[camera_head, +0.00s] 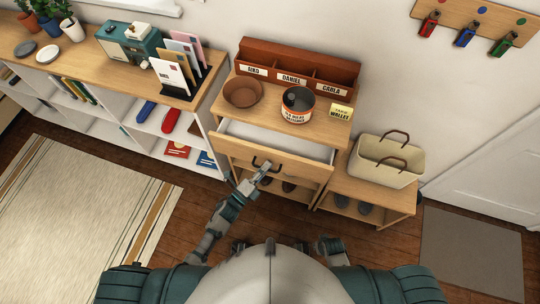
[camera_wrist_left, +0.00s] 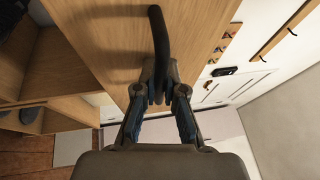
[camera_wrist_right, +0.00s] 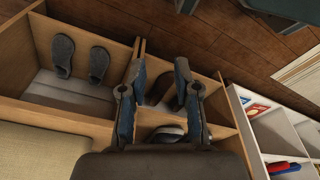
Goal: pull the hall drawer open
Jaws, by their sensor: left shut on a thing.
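The hall drawer stands partly open under the wooden cabinet top; its pale inside (camera_head: 275,138) shows in the head view, with no object seen in it. Its wooden front (camera_head: 226,149) faces me and shows close up in the left wrist view (camera_wrist_left: 195,35). A dark curved handle (camera_wrist_left: 158,35) is fixed to that front. My left gripper (camera_head: 264,169) is shut on the handle; its fingertips (camera_wrist_left: 160,92) meet around the bar. My right gripper (camera_wrist_right: 161,78) is open and empty, above the low shoe shelves. Its fingers are not clear in the head view.
On the cabinet top are a brown bowl (camera_head: 243,92), a labelled tin (camera_head: 297,107) and a red-brown letter rack (camera_head: 325,72). A low bench (camera_head: 367,190) with a cream basket (camera_head: 384,165) stands at the right. White shelves (camera_head: 118,130) stand at the left. The floor before the drawer is clear.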

